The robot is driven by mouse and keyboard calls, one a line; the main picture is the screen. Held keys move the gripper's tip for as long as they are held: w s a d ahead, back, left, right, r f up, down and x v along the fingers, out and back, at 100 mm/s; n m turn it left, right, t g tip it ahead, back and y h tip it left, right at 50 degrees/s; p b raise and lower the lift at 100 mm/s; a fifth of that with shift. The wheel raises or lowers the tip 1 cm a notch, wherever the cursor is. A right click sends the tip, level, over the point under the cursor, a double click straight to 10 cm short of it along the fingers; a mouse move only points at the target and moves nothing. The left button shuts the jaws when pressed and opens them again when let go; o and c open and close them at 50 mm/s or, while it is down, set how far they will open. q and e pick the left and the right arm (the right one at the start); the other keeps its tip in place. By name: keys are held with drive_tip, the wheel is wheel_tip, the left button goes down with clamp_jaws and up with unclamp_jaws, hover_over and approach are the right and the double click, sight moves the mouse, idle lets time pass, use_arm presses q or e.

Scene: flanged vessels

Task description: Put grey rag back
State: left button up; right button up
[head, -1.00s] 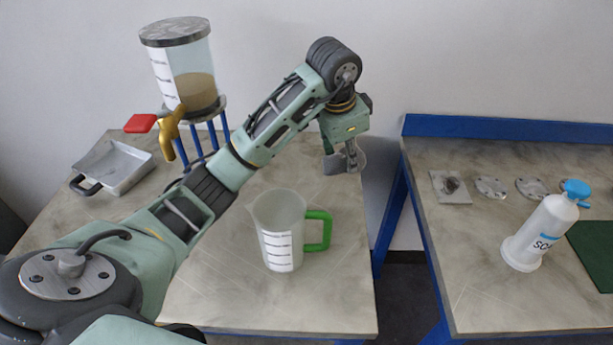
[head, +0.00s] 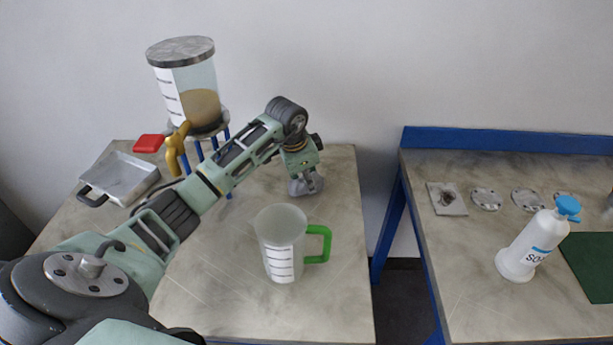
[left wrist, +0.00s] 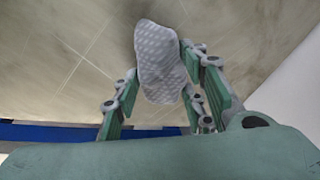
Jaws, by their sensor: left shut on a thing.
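The grey rag (left wrist: 160,62) is a light grey patterned cloth, bunched between the fingers of my left gripper (left wrist: 165,80) in the left wrist view. In the head view my left gripper (head: 305,180) points down over the far right part of the left table, shut on the rag (head: 312,186), which shows only as a small grey patch at the fingers. I cannot tell whether the rag touches the tabletop. My right gripper is not in view.
A jug (head: 281,245) with a green handle stands in front of the gripper. A vessel (head: 190,85) on blue legs and a metal tray (head: 125,178) are to the left. A gap separates the right table (head: 460,290), holding a soap bottle (head: 535,242), flanges (head: 487,199) and a green mat (head: 590,262).

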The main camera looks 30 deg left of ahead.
use_arm(q)
drive_tip(key=shift+f, duration=0.15)
drive_tip(key=o, duration=1.1)
drive_tip(key=b+v, duration=0.1)
drive_tip(key=v, duration=1.1)
drive_tip(key=shift+b, duration=0.35)
drive_tip(key=shift+d, duration=0.1)
